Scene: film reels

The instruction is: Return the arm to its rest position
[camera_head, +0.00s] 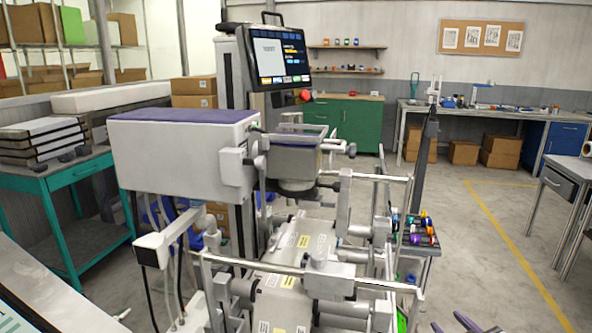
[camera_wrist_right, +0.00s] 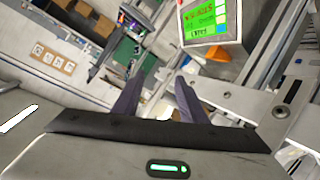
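My right gripper (camera_head: 452,325) shows only as dark purple fingertips at the bottom edge of the head view, right of the machine's front. In the right wrist view its two fingers (camera_wrist_right: 156,98) stand apart with nothing between them, so it is open and empty. The rest of the right arm is hidden in the head view. My left gripper is not in view.
A large grey machine (camera_head: 180,150) with rollers and rails fills the middle, close left of my right gripper. A tray of coloured spools (camera_head: 415,250) stands beyond. A green screen (camera_wrist_right: 208,18) is near in the wrist view. Floor (camera_head: 490,240) at right is clear.

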